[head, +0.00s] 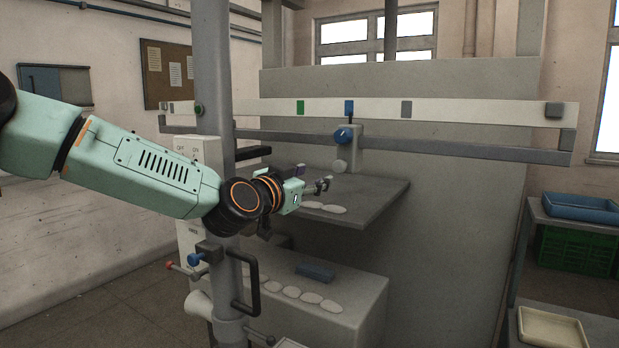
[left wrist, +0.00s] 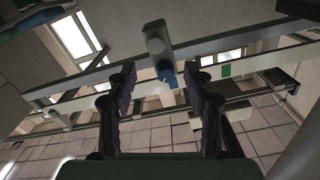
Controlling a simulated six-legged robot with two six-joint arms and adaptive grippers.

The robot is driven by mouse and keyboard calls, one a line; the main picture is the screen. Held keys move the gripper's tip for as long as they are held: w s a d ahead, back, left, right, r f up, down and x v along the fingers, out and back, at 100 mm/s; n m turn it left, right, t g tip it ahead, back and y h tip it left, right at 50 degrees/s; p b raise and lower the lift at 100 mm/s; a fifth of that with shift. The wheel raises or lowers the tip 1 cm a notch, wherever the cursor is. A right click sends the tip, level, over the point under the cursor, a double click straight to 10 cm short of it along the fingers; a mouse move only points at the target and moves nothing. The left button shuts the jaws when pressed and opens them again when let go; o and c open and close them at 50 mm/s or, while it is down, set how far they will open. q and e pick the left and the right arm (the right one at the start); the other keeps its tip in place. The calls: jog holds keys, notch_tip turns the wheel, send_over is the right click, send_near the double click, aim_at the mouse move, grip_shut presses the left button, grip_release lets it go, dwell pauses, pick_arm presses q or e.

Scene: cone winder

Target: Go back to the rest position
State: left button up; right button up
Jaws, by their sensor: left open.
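My left arm comes in from the left in the head view, in front of the grey post of the cone winder. My left gripper (head: 322,186) is just above the grey shelf (head: 372,198) in the picture, below the blue knob (head: 343,135) on the rail. In the left wrist view its two dark fingers (left wrist: 160,95) are spread apart with nothing between them. The blue knob (left wrist: 166,76) shows beyond the gap between the fingers, with the grey block above it. My right gripper is in neither view.
Flat pale pieces (head: 325,208) lie on the shelf, and several more (head: 292,292) lie on the lower ledge beside a blue block (head: 315,272). A black handle (head: 256,285) juts from the post. A blue tray (head: 580,207) and a cream tray (head: 552,332) stand at right.

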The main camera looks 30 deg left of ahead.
pick_arm(q)
jog(key=shift+d, duration=0.1)
dwell(0.3)
jog(key=s+d+f+n+g+h+b, duration=0.1)
jog(key=s+d+f+n+g+b, duration=0.2)
jog(key=f, duration=1)
jog(key=s+d+f+n+g+b, duration=0.1)
jog(key=s+d+f+g+b, duration=0.3)
jog(key=f, duration=0.9)
jog(key=s+d+f+n+g+h+b, duration=0.15)
jog(key=s+d+f, duration=0.3)
jog(key=f, duration=0.95)
jog(key=s+d+f+m+g+b, duration=0.1)
jog(key=s+f+g+b, duration=0.2)
jog(key=s+f, duration=0.7)
jog(key=s+d+f+g+y+b, duration=0.1)
jog(key=s+d+f+g+b, duration=0.1)
jog(key=s+f, duration=0.8)
jog(key=s+d+f+m+g+b, duration=0.1)
jog(key=s+f+g+b, duration=0.3)
jog(key=s+f, duration=0.6)
jog(key=shift+s+d+f+m+b, duration=0.2)
jog(key=shift+d+m+b, duration=0.15)
jog(key=shift+b, duration=0.6)
